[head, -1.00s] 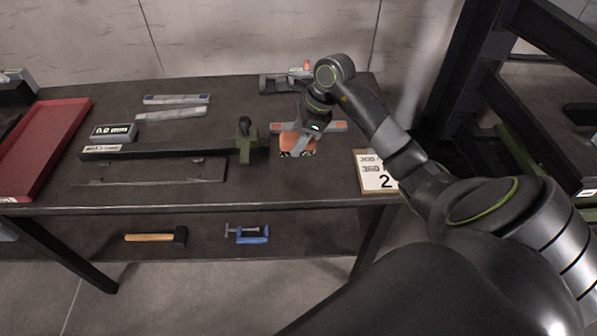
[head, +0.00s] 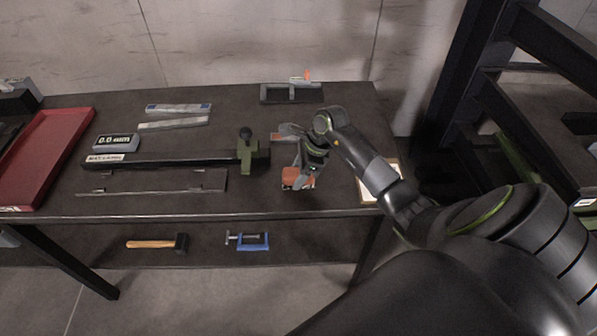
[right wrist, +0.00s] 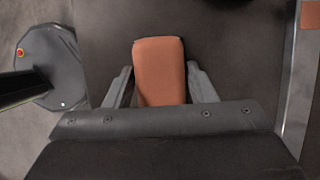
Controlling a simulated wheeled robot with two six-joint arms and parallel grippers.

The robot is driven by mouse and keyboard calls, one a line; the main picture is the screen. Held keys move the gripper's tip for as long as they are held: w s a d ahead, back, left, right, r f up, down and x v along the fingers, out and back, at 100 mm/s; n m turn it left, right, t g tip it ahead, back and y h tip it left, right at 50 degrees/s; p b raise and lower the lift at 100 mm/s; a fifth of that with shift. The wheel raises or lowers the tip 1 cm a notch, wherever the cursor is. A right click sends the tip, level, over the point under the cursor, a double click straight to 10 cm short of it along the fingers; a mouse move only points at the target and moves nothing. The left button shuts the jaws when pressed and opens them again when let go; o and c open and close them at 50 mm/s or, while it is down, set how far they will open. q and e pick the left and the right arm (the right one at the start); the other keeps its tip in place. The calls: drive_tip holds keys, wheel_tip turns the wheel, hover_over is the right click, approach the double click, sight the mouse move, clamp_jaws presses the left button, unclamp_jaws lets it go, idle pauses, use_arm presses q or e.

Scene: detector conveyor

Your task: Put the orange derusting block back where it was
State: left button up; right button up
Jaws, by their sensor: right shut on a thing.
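The orange derusting block (head: 298,177) is between the fingers of my right gripper (head: 300,170), near the front edge of the workbench, right of the middle. In the right wrist view the block (right wrist: 160,75) lies lengthwise between the two grey fingers, and the right gripper (right wrist: 159,82) is shut on it. How high it is above the bench top is hard to tell. My left gripper is not in view.
A sign (head: 366,187) is partly behind my arm.

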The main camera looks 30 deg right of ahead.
drive_tip(key=o, duration=0.9)
drive_tip(key=shift+f, duration=0.1)
drive_tip(key=shift+o, duration=0.2)
drive_tip(key=shift+r, duration=0.2)
drive_tip(key=b+v, duration=0.2)
drive_tip(key=v, duration=0.9)
drive_tip(key=shift+s+d+r, duration=0.1)
drive_tip(key=shift+r, duration=0.35)
